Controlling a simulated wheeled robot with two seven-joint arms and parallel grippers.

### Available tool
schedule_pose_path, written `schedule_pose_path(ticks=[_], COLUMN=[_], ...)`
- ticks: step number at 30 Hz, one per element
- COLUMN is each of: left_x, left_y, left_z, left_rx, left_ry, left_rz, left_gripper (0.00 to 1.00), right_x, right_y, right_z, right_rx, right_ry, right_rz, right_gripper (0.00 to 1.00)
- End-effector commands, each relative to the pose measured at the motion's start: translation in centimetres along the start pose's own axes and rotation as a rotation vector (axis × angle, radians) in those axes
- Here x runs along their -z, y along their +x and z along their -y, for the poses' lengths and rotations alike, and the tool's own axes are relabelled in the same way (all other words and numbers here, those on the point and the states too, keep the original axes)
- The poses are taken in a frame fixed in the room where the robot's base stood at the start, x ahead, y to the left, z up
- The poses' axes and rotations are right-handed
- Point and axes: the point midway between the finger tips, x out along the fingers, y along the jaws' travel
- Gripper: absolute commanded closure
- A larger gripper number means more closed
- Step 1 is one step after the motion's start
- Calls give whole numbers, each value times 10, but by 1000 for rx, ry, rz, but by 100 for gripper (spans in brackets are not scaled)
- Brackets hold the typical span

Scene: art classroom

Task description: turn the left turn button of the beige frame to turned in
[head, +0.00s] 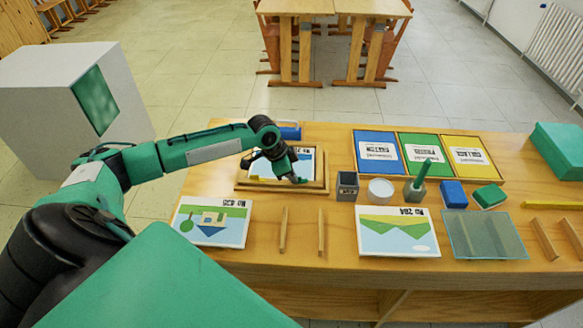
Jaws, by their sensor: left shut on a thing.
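The beige frame (241,184) lies on the wooden table at its left rear, with a picture card (307,160) in it. My left gripper (297,180) reaches in from the left over the frame, its fingertips low at the frame's front part, right of its middle. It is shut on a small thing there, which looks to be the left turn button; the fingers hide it. Which way the button points cannot be told, and the other turn button is too small to make out. My right gripper is not in view.
A blue box (290,131) stands just behind the frame. A grey holder (347,186), a white round dish (381,190) and a green-handled tool (420,180) stand to its right. Picture cards (212,222) (398,231) and two wooden strips (283,230) lie in front.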

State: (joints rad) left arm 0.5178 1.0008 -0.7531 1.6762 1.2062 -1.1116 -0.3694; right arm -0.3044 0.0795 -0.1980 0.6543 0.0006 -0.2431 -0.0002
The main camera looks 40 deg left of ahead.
Motion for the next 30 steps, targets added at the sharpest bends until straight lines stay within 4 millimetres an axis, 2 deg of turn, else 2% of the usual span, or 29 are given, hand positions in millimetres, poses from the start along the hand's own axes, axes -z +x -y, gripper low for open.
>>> schedule_pose_path(ticks=[1, 12, 30], left_x=[3, 5, 10], left_y=[-8, -7, -2], left_z=[-2, -8, -15], left_rx=[11, 146, 362], left_ry=[-37, -360, -888], left_rz=[1, 1, 1], left_gripper=[100, 100, 100], right_x=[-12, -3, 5], right_y=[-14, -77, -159], right_z=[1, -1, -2], right_rx=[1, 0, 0], right_ry=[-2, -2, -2], right_rz=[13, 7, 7], right_gripper=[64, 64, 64])
